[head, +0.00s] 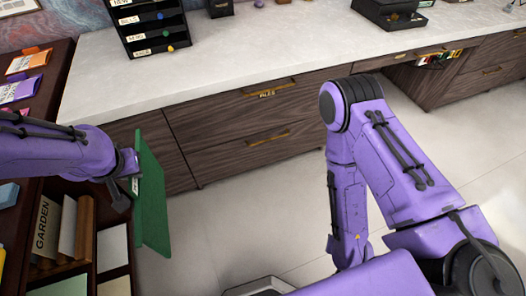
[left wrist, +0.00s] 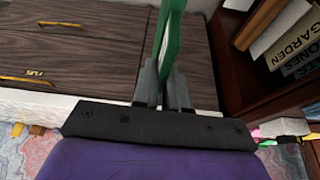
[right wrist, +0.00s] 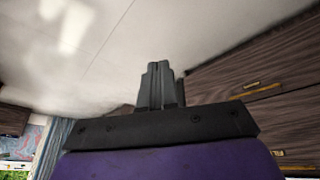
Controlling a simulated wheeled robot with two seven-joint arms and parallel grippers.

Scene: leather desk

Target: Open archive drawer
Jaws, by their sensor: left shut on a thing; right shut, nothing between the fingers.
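Dark wood drawers front the pale-topped desk. The upper drawer (head: 235,110) has a brass handle and a small tag that seems to read FILES; it is closed. The lower drawer (head: 240,150), also with a brass handle, is closed too. I read no archive label. My left gripper (head: 134,172) is shut on a thin green folder (head: 154,200), held upright left of these drawers. In the left wrist view the folder (left wrist: 172,30) stands between the fingers (left wrist: 162,85). My right gripper (right wrist: 160,80) is shut and empty, above the floor; the head view does not show its fingers.
A dark shelf (head: 88,235) with a GARDEN file (head: 46,225) stands at the left. A black labelled organiser (head: 150,30) stands on the pale desktop (head: 230,55). More drawers (head: 490,70) line the right. Pale floor (head: 255,215) is open before the drawers.

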